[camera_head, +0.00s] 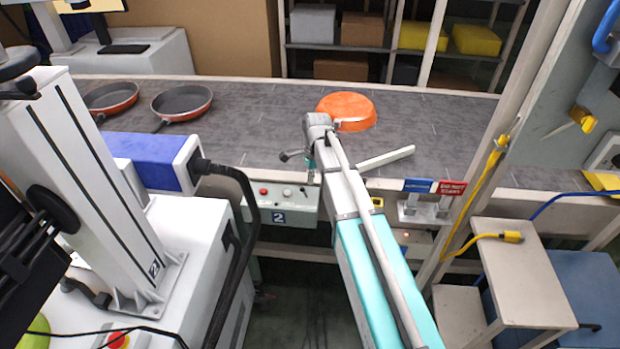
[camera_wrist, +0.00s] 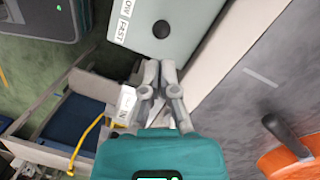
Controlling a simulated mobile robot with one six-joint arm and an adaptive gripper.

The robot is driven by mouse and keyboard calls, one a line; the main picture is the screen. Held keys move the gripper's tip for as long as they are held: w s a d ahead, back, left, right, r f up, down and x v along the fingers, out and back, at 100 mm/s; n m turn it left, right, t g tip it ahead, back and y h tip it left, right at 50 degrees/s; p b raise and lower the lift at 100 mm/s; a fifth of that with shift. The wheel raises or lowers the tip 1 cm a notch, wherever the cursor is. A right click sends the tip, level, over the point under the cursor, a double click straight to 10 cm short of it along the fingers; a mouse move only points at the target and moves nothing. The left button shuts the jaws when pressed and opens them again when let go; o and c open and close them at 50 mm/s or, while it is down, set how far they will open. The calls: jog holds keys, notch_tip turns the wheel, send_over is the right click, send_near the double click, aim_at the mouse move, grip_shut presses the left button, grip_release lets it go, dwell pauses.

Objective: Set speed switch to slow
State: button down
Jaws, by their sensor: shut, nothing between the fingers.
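The grey control box (camera_head: 272,210), marked 2, is fixed at the conveyor's front edge and carries a red button and small controls. In the wrist view, the round black speed switch (camera_wrist: 161,29) sits on the box's pale face, near labels reading FAST and a cut-off "OW". The way the switch points is too unclear to tell. My gripper (camera_head: 309,178) hangs over the right end of the box. In the wrist view, my gripper (camera_wrist: 160,68) is shut and empty, its fingertips just below the switch in the picture. I cannot tell whether they touch it.
An orange pan (camera_head: 346,110) lies upside down on the conveyor (camera_head: 240,140) behind my arm. Two dark pans (camera_head: 182,101) lie farther left. A pale bar (camera_head: 385,158) sticks out over the belt. Blue and red signs (camera_head: 447,187) stand right of the arm.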

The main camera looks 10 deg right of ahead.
jog(key=w+r+p, duration=0.3)
jog(key=r+p, duration=0.8)
jog(key=shift+r, duration=0.15)
dwell(0.8)
dwell(0.5)
jog(key=s+d+n, duration=0.4)
jog(key=s+n, duration=0.3)
jog(key=s, duration=0.3)
jog(key=s+d+n+t+h, duration=0.1)
jog(key=s+d+n, duration=0.2)
jog(key=s+n, duration=0.5)
jog(key=s, duration=0.3)
jog(key=shift+s+d, duration=0.15)
jog(key=shift+d, duration=0.25)
jog(key=shift+d, duration=0.1)
